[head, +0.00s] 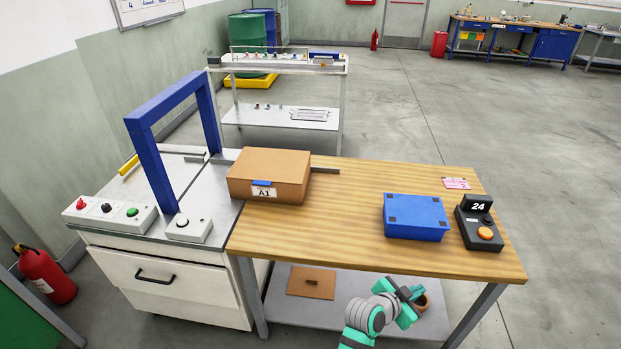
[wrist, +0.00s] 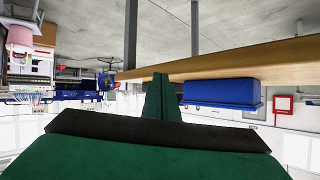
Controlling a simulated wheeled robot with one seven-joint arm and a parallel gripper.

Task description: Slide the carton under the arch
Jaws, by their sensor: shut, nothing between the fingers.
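The brown carton (head: 268,178), with an A1 label and a blue strip on its front, lies flat at the left end of the wooden table (head: 330,215). The blue arch (head: 152,155) stands on the grey bench top to the left of the carton, and the carton is outside it. My gripper (head: 408,293) is shut and empty, in front of the table's front edge and well to the right of the carton. In the wrist view, which is upside down, its closed fingers (wrist: 161,85) show near the wooden table edge (wrist: 225,62); the carton is not visible there.
A blue box (head: 415,217) and a black device reading 24 (head: 478,222) stand on the table's right side. Button boxes (head: 110,212) sit on the bench's front left. The table's middle is clear.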

